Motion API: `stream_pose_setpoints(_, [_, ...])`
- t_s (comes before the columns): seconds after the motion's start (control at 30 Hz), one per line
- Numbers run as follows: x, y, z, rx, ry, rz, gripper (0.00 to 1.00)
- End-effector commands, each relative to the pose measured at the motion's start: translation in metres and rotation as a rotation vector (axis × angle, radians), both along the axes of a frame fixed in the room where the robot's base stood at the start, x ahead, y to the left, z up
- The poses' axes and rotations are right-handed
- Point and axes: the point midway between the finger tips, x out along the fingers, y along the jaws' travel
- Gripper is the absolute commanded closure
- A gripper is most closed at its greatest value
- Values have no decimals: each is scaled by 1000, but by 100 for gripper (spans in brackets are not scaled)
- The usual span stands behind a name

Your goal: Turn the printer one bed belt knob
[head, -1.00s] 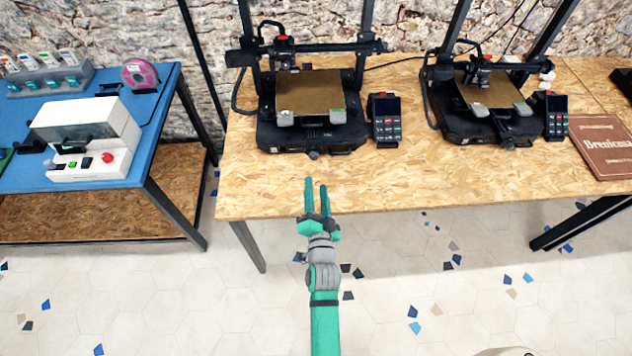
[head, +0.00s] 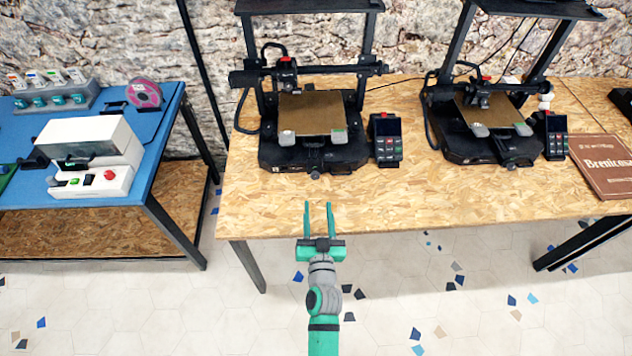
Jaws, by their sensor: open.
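Two black 3D printers stand on the wooden table. The left printer (head: 290,153) has a brown bed (head: 311,113) and a small dark round knob (head: 315,173) low at its front middle. The right printer (head: 462,152) is alike, with a similar bed (head: 490,113). No label shows which is printer one. My green gripper (head: 318,204) is open and empty. Its two fingers point toward the left printer's front knob, with a clear gap between fingertips and knob. The fingers show over the table's front edge.
A keypad unit (head: 386,138) stands right of the left printer, and another (head: 550,135) beside the right one. A brown book (head: 605,163) lies at the right. A blue table (head: 30,122) with a white machine (head: 90,155) is at the left. The wood in front of the printers is clear.

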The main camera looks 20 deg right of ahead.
Motion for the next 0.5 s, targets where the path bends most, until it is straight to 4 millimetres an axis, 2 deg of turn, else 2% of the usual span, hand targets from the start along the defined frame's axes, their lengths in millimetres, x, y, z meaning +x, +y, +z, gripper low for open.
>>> stream_pose_setpoints(0.27, [1,-1,1,-131,35,-1,58])
stream_pose_setpoints(0.5, [25,-10,2,-134,33,-5,58])
